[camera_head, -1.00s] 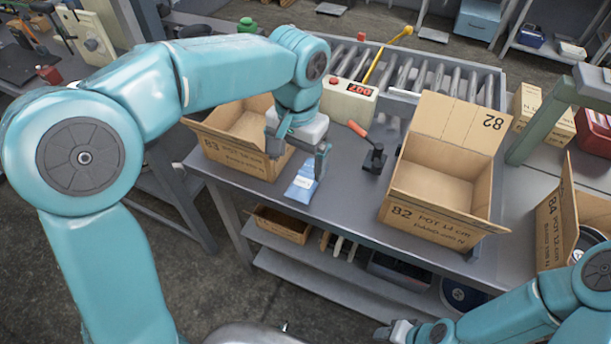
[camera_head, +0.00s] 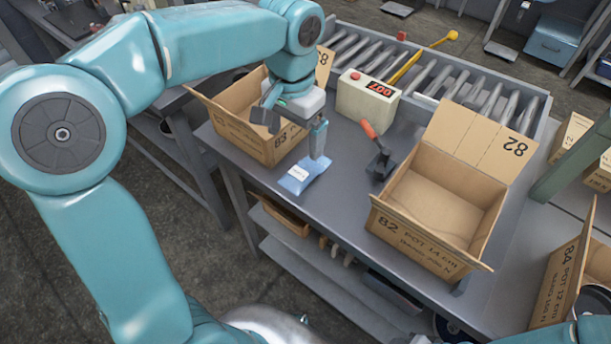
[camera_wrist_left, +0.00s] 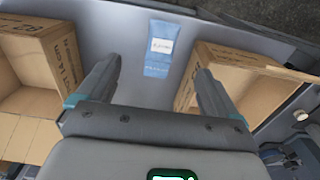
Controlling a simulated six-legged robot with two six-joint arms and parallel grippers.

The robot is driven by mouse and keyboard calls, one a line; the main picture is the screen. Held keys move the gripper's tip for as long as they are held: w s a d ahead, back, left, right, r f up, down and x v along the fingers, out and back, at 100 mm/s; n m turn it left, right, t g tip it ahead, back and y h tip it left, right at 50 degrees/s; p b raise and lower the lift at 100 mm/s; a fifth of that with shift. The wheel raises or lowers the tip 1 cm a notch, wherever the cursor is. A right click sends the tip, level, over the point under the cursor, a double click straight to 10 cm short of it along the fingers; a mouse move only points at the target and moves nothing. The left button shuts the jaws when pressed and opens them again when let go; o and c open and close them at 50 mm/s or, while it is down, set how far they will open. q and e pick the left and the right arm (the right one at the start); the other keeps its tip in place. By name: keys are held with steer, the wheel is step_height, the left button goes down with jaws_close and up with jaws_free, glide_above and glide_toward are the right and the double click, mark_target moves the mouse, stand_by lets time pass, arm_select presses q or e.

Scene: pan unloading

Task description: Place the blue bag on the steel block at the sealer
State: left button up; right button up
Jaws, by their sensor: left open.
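The blue bag (camera_head: 303,175) with a white label lies flat on the grey table, near its front edge between two cartons. It also shows in the left wrist view (camera_wrist_left: 159,48), just beyond the fingertips. My left gripper (camera_head: 296,126) is open and empty, above and just behind the bag; its fingers also show in the left wrist view (camera_wrist_left: 155,75). A small dark device with an orange lever (camera_head: 376,148) stands right of the bag; I cannot tell whether it is the sealer. I cannot make out a steel block. Only part of my right arm shows, at the bottom right.
Open carton 83 (camera_head: 243,130) stands left of the bag and open carton 82 (camera_head: 425,240) to the right. A pale box with a red display (camera_head: 366,100) stands behind, before a roller conveyor (camera_head: 480,92). Carton 84 (camera_head: 556,285) is at far right. Bare tabletop surrounds the bag.

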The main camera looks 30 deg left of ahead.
arm_select(q)
glide_above(293, 179)
step_height(293, 179, down, 8)
steer(key=shift+d+f, duration=0.1)
steer(key=shift+f, duration=0.15)
steer(key=shift+w+f, duration=0.1)
steer(key=shift+f, duration=0.2)
step_height(293, 179, down, 5)
steer(key=shift+r, duration=0.2)
steer(key=shift+f, duration=0.25)
steer(key=shift+c, duration=1.2)
steer(key=c, duration=1)
step_height(293, 179, up, 20)
steer(key=shift+r+p, duration=0.1)
steer(key=shift+p, duration=0.6)
steer(key=shift+c, duration=0.2)
steer(key=shift+s, duration=0.2)
